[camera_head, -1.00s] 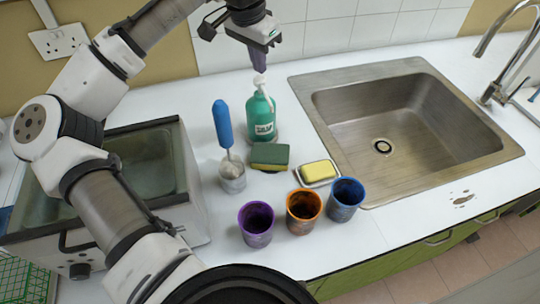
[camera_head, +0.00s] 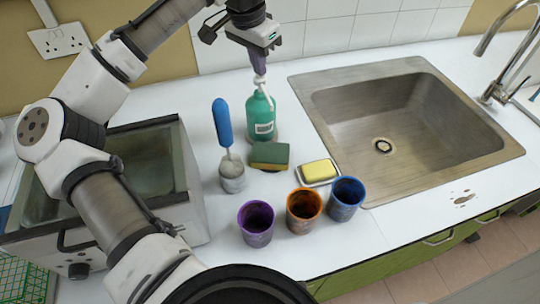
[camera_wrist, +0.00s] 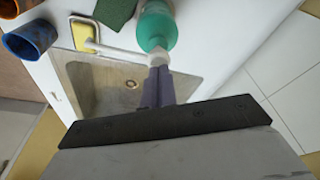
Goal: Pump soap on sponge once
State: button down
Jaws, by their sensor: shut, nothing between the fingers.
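The green soap bottle (camera_head: 262,118) stands upright on the counter behind the sponge, its white pump head (camera_head: 260,81) at the top. The sponge (camera_head: 270,155), yellow with a dark green top, lies just in front of the bottle. My gripper (camera_head: 259,68) is shut and empty, pointing down with its fingertips at the pump head; they appear to touch it. In the wrist view the shut fingers (camera_wrist: 158,80) lie over the white pump head, with the green bottle (camera_wrist: 156,28) beyond them. The pump's nozzle is hard to make out in the head view.
A yellow soap bar on a dish (camera_head: 319,171) and purple (camera_head: 256,224), orange (camera_head: 303,211) and blue (camera_head: 346,199) cups stand in front. A blue-handled brush (camera_head: 222,123) stands in a holder at left. The sink (camera_head: 400,120) is at right.

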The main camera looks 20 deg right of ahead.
jog(key=shift+b+x, duration=0.45)
jog(key=shift+x, duration=0.65)
jog(key=shift+s+a, duration=0.15)
jog(key=shift+a, duration=0.05)
jog(key=shift+r, duration=0.2)
jog(key=shift+d+p+v, duration=0.2)
jog(key=shift+p+v, duration=1)
jog(key=shift+p, duration=0.15)
jog(key=shift+r, duration=0.1)
jog(key=p+v, duration=0.4)
jog(key=shift+w+d+r+p, duration=0.35)
jog(key=shift+d+r+p, duration=0.05)
jog(key=shift+r, duration=0.65)
jog(key=shift+f, duration=0.1)
